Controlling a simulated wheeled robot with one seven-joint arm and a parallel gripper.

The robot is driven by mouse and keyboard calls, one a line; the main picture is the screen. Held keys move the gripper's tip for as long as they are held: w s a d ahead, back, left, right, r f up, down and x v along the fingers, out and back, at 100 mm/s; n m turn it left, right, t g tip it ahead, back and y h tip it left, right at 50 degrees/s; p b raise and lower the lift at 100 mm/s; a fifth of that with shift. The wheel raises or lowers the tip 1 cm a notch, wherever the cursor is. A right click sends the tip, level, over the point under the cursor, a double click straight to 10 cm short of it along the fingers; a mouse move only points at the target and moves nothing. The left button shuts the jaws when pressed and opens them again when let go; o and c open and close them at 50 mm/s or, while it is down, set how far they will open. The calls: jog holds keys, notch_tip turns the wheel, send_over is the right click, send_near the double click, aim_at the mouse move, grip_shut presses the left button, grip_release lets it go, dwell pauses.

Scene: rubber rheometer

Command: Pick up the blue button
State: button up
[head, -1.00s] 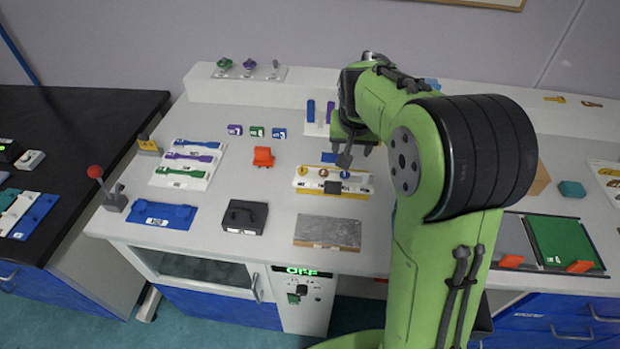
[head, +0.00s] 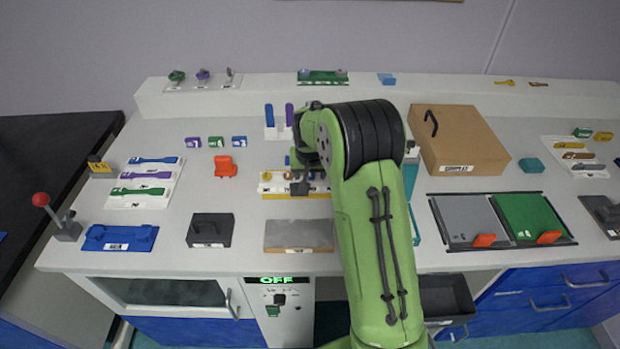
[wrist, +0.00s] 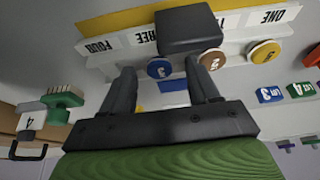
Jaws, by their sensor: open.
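The blue button (wrist: 159,68) is a small round knob marked 3 on the white labelled rack (wrist: 112,58). In the wrist view it shows between the tips of my open gripper (wrist: 162,72), with no visible contact. A brown button (wrist: 211,60) and a yellow button (wrist: 264,52) stand beside it on the same rack. In the head view, my gripper (head: 304,173) is over the right part of the rack (head: 268,188). My arm and gripper largely hide the blue button there.
A dark block (wrist: 188,30) stands on the rack close to the buttons. A grey plate (head: 298,235) lies in front, and a black box (head: 211,230) and an orange piece (head: 225,166) are to the left. A brown case (head: 460,138) stands to the right.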

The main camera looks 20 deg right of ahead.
aim_at(310, 177)
jog(key=shift+r, duration=0.1)
grip_shut()
notch_tip(310, 177, up, 10)
jog(key=p, duration=0.2)
jog(key=shift+p, duration=0.3)
